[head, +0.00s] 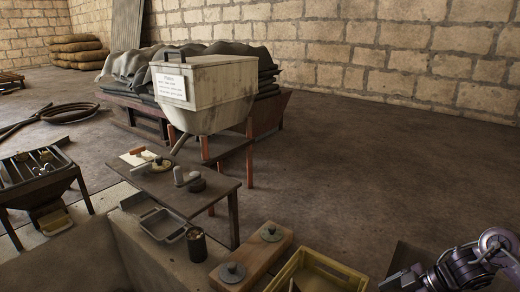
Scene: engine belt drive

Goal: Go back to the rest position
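My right gripper (396,281) is at the bottom right corner of the head view, at the end of a dark and silver arm. Its fingers are small and partly cut off, so I cannot tell whether they are open or shut. It is to the right of a yellow tray (350,274), and no object shows clearly in it. A wooden block (262,257) with two grey-green round discs on it lies to the left of the tray. My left gripper is not in view.
A low dark table (222,186) with small parts stands before a white hopper (221,78). A metal pan (163,224) and a dark can (196,245) are near its front. A legged dark tray (35,184) stands at left. The floor at right is clear.

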